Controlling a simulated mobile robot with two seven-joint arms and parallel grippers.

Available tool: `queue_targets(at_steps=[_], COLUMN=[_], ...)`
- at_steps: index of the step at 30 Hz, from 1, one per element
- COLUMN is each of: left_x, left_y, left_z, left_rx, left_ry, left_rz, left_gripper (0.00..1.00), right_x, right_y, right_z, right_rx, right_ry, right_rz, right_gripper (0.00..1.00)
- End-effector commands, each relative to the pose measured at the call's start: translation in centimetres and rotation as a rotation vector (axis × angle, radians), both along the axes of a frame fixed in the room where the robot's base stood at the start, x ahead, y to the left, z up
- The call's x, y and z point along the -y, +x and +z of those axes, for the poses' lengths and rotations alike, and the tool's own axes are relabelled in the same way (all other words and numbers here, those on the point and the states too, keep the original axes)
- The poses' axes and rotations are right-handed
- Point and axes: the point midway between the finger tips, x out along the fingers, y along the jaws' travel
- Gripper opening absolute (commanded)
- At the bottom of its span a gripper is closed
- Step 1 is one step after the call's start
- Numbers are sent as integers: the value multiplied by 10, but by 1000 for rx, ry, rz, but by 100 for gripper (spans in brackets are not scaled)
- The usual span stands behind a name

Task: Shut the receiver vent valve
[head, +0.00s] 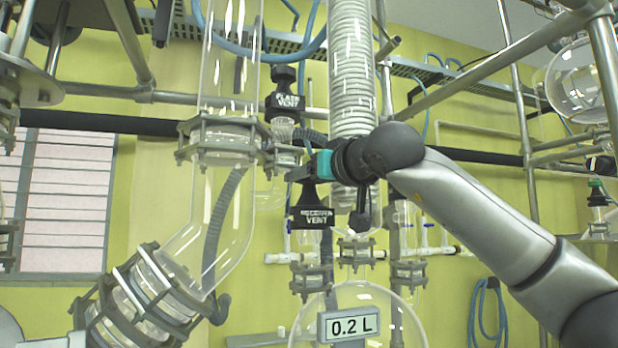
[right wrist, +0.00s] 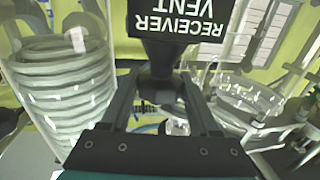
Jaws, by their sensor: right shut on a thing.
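My right gripper (head: 303,176) comes in from the right and is at the valve's top. In the right wrist view the valve (right wrist: 165,55) appears upside down. The fingers of my right gripper (right wrist: 160,95) are on both sides of its dark stem and shut on it. The valve's inner position cannot be seen. My left gripper is not in view.
The black flask vent valve (head: 285,100) is just above and left of the gripper. A coiled glass condenser (head: 352,70) rises close behind. A wide glass tube (head: 225,220) stands at left. The round receiver (head: 365,300) with a "0.2 L" display (head: 349,326) is below.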

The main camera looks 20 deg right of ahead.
Motion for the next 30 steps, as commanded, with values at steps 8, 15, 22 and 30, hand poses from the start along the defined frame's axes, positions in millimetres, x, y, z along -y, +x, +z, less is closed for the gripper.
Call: queue_targets(at_steps=[8, 15, 22, 30], left_x=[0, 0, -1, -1], left_y=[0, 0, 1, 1], left_z=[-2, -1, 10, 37], left_rx=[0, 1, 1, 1], left_ry=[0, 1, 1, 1], left_rz=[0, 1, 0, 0], left_gripper=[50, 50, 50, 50], right_x=[-2, -3, -3, -2], right_y=[-1, -1, -1, -1], right_z=[1, 2, 4, 7], right_rx=[4, 5, 5, 6], right_ry=[-2, -4, -5, -4], right_rz=[-84, -267, -487, -741], right_gripper=[6, 6, 6, 6])
